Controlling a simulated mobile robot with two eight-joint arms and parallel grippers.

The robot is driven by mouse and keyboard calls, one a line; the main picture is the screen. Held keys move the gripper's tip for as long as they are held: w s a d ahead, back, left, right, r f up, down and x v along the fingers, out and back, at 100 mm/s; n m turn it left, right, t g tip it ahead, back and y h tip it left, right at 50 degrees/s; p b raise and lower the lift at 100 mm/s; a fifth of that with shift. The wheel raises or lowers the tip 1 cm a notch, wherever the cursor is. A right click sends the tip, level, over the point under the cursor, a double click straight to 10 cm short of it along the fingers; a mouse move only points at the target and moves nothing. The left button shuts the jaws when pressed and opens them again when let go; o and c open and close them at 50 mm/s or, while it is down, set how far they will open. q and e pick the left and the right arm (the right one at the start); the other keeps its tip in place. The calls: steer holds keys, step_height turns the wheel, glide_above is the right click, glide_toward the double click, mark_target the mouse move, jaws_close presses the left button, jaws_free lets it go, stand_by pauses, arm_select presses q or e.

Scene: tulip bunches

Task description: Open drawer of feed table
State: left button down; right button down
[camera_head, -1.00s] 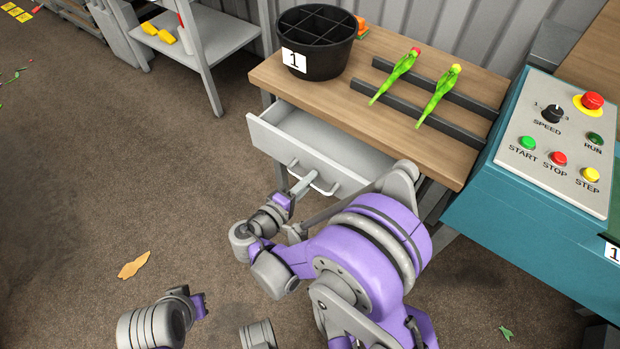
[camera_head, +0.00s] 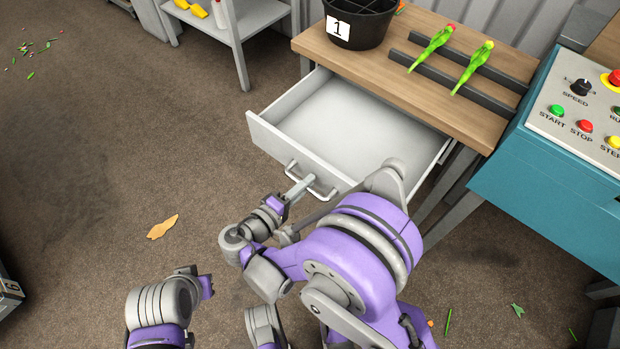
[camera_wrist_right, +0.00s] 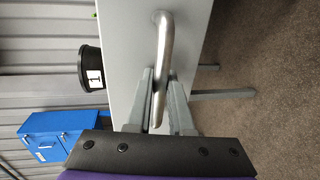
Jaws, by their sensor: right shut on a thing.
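The feed table (camera_head: 400,76) has a wooden top, and its white drawer (camera_head: 345,122) stands well out from under it, empty inside. In the right wrist view the gripper (camera_wrist_right: 160,95) is shut on the metal handle (camera_wrist_right: 164,50), with a finger on each side. My left arm shows at the bottom left, apart from the table; its fingertips cannot be made out.
A black bucket (camera_head: 357,28) marked 1 and two tulip bunches (camera_head: 432,48) on dark rails are on the table. A teal control panel (camera_head: 560,140) stands at the right. A leaf-like scrap (camera_head: 163,227) lies on open floor at the left.

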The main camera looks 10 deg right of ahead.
steer(key=shift+s+a, duration=0.3)
steer(key=shift+a, duration=0.05)
steer(key=c, duration=0.8)
jaws_free()
arm_select(q)
steer(key=shift+s+a, duration=0.1)
